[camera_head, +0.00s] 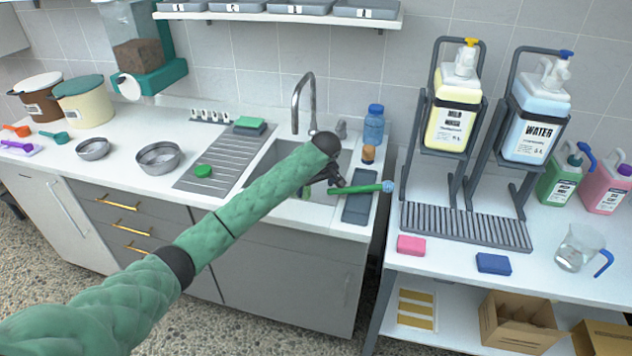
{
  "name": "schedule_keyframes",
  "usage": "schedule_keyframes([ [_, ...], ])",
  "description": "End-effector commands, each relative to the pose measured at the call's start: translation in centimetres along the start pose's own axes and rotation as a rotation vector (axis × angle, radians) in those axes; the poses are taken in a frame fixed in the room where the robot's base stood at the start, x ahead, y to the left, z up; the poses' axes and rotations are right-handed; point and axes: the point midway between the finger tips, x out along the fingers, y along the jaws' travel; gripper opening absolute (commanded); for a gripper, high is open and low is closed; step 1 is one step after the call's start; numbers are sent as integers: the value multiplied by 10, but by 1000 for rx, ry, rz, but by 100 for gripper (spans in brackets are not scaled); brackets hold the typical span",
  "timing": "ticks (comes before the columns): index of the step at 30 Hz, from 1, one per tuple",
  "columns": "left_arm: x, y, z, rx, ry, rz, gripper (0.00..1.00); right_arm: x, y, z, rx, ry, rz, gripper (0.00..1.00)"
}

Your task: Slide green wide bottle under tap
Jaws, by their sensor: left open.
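A green wide bottle (559,182) with a blue top stands upright on the right counter, beside a pink bottle and right of the drip tray. The sink tap (306,100) is a tall curved metal spout behind the sink basin (274,165). My left gripper (333,183) is open over the right side of the sink, far from the green bottle. A green-handled brush (355,189) lies by its fingers over a dark grey mat; whether they touch it I cannot tell. My arm hides part of the sink. My right gripper is not in view.
Yellow (451,121) and blue "WATER" (533,125) dispensers hang in stands over a ribbed drip tray (465,226). Pink (411,245) and blue (494,263) sponges and a clear jug (578,249) are in front. A blue bottle (373,127) stands behind the sink's right end. A gap separates the counters.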

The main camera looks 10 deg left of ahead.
Motion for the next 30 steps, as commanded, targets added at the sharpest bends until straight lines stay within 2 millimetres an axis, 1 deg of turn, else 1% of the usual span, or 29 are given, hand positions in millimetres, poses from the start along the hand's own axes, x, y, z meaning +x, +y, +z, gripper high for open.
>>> schedule_keyframes([
  [3, 1, -1, 1, -10, -3, -10, 96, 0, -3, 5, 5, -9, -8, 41],
  [11, 0, -1, 0, -10, -3, -10, 96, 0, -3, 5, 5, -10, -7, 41],
  [16, 1, -1, -7, -10, -2, -10, 96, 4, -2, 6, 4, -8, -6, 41],
  [20, 4, -1, -22, -11, -1, -10, 96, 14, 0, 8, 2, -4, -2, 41],
  [30, 20, -2, -74, -11, -2, -11, 96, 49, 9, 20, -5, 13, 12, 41],
])
